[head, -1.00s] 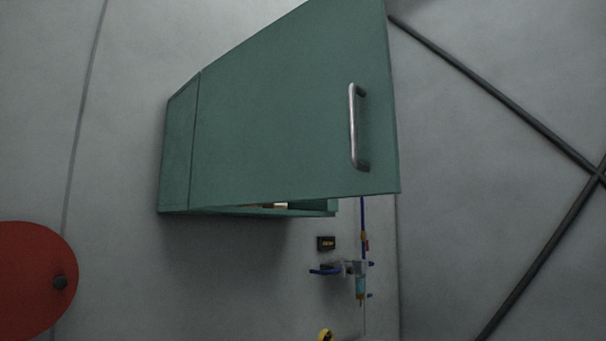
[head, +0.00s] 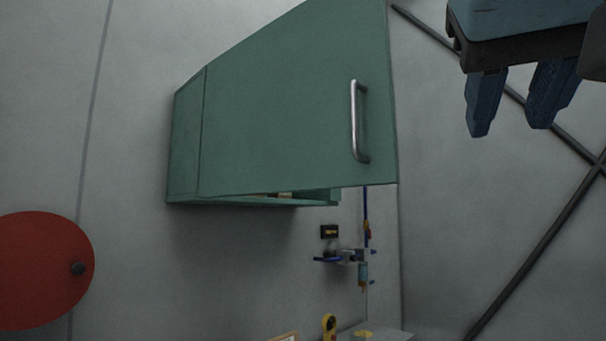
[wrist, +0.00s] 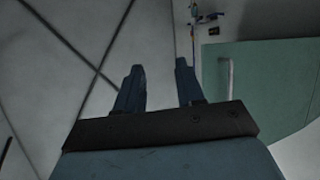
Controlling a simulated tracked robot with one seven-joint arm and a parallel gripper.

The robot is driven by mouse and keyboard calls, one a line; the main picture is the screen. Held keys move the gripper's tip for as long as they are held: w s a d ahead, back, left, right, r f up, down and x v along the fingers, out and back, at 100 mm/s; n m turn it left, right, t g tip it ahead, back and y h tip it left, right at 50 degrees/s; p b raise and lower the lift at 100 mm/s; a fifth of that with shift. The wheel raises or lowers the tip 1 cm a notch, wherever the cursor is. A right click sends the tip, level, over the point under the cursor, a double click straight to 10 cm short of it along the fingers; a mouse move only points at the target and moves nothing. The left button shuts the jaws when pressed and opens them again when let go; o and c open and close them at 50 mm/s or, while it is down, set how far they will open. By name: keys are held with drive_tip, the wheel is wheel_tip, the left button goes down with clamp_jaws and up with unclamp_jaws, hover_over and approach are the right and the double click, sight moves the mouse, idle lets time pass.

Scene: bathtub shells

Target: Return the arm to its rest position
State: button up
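My gripper (head: 512,108) hangs at the upper right of the head view, its two blue fingers pointing down. The fingers are apart with nothing between them. In the wrist view my gripper (wrist: 159,85) is also open and empty, in front of the grey wall. The green cabinet door (head: 290,105) stands ajar, with a metal handle (head: 355,122) near its right edge. My gripper is right of the door and apart from it. The door also shows at the right of the wrist view (wrist: 265,95).
A red disc (head: 40,270) with a dark knob is at the lower left. Below the cabinet are a small black box (head: 329,231), a blue and grey fixture (head: 350,257) and a yellow item (head: 329,322). Dark bars (head: 540,245) cross the right wall.

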drive_tip(key=w+d+f+n+g+y, duration=0.1)
drive_tip(key=w+d+f+g+y, duration=0.2)
drive_tip(key=w+f, duration=0.8)
drive_tip(key=w+d+f+n+g+y, duration=0.15)
drive_tip(key=w+d+f, duration=0.4)
drive_tip(key=f, duration=0.85)
wheel_tip(320, 180, down, 12)
drive_tip(key=w+g, duration=0.1)
drive_tip(key=g, duration=0.1)
drive_tip(key=shift+w+a+n, duration=0.3)
drive_tip(key=shift+a+n, duration=0.1)
drive_tip(key=shift+n, duration=0.05)
drive_tip(key=shift+r+g, duration=0.15)
drive_tip(key=shift+g, duration=0.1)
drive_tip(key=shift+d, duration=0.15)
